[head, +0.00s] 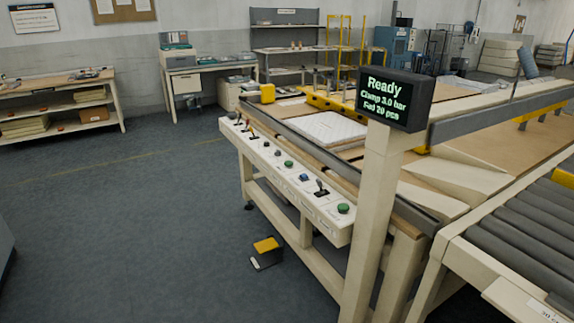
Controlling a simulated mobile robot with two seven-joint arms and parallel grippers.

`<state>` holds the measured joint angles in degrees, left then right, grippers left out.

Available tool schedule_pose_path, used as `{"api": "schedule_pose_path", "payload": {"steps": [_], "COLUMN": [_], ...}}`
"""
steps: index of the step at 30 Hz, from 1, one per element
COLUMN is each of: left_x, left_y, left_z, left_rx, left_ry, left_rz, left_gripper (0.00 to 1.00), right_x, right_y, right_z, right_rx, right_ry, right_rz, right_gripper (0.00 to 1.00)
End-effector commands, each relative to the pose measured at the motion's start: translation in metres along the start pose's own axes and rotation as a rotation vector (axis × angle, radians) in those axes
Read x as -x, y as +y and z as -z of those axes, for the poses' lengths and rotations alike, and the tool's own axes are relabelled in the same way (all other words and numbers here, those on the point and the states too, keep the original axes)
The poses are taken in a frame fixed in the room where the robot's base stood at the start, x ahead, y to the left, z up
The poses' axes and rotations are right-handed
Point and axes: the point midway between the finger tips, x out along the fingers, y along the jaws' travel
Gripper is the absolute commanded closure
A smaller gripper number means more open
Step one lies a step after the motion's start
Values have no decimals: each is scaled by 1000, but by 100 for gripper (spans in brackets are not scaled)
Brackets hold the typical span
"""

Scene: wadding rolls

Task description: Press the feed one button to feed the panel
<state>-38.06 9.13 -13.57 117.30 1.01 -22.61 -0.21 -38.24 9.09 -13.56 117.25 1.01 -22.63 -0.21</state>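A white control strip (272,165) runs along the near side of the machine. It carries a green button (343,208) at its near end, a black lever (321,188), a blue button (304,177), another green button (288,164) and more levers and knobs farther back. The labels are too small to read, so I cannot tell which is feed one. A display (395,98) on a post reads "Ready", "Clamp 3.0 bar" and a "Fed" count that looks like 20 pcs. A white quilted panel (325,128) lies on the machine bed. Neither of my grippers is in view.
A yellow-topped foot pedal (266,247) sits on the floor beside the machine frame. The cream post (372,215) stands just right of the strip's near end. A roller conveyor (520,235) is at right. The floor (120,220) left of the machine is clear.

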Motion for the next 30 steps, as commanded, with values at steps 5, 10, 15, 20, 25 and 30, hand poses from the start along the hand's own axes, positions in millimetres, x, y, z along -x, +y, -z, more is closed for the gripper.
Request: {"api": "schedule_pose_path", "payload": {"steps": [5,10,15,20,25,30], "left_x": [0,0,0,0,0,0], "left_y": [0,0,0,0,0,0], "left_z": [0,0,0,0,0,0], "left_rx": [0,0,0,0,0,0], "left_ry": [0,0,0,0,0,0], "left_rz": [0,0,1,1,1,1], "left_gripper": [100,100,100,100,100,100], "right_x": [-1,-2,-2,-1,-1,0], "right_y": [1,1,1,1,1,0], "right_z": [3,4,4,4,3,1], "right_rx": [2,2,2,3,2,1], "right_ry": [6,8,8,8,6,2], "right_rz": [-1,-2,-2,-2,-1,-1], "right_gripper": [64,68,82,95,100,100]}}
